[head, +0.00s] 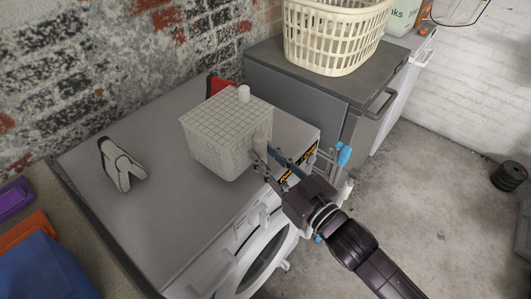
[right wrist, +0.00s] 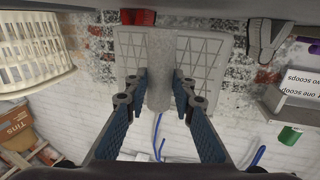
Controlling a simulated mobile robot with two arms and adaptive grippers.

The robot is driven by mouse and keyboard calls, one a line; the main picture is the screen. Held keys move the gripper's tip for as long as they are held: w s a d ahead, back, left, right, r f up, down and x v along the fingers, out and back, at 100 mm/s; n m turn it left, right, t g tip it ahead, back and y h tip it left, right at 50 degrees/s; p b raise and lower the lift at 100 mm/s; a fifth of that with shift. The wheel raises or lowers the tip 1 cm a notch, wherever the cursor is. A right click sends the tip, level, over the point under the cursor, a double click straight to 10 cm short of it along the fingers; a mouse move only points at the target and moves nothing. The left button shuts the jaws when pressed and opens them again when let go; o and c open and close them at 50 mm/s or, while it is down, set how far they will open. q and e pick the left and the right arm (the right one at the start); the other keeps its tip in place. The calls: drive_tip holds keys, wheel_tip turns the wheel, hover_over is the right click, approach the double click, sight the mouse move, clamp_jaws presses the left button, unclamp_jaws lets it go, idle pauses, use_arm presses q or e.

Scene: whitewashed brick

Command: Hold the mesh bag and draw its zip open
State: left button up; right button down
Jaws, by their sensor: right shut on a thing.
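The mesh bag (head: 222,135) is a pale, box-shaped bag with a grid pattern. It stands on the grey appliance top, and its grid face fills the upper middle of the right wrist view (right wrist: 205,58). A short white cylindrical piece (head: 244,93) sticks up at its top; I cannot tell whether it is the zip pull. A pale rounded tab (right wrist: 160,60) stands out from the bag's near side. My right gripper (head: 266,160) is at that side, its fingers (right wrist: 158,92) shut on the tab. My left gripper is not in view.
A red item (head: 216,86) is behind the bag. A cream laundry basket (head: 335,35) stands on the grey cabinet (head: 290,75) behind. Purple, orange and blue items lie at lower left.

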drive_tip(key=shift+f+b, duration=0.75)
drive_tip(key=shift+f, duration=1.15)
drive_tip(key=c, duration=1.9)
unclamp_jaws()
drive_tip(key=shift+c, duration=0.2)
clamp_jaws()
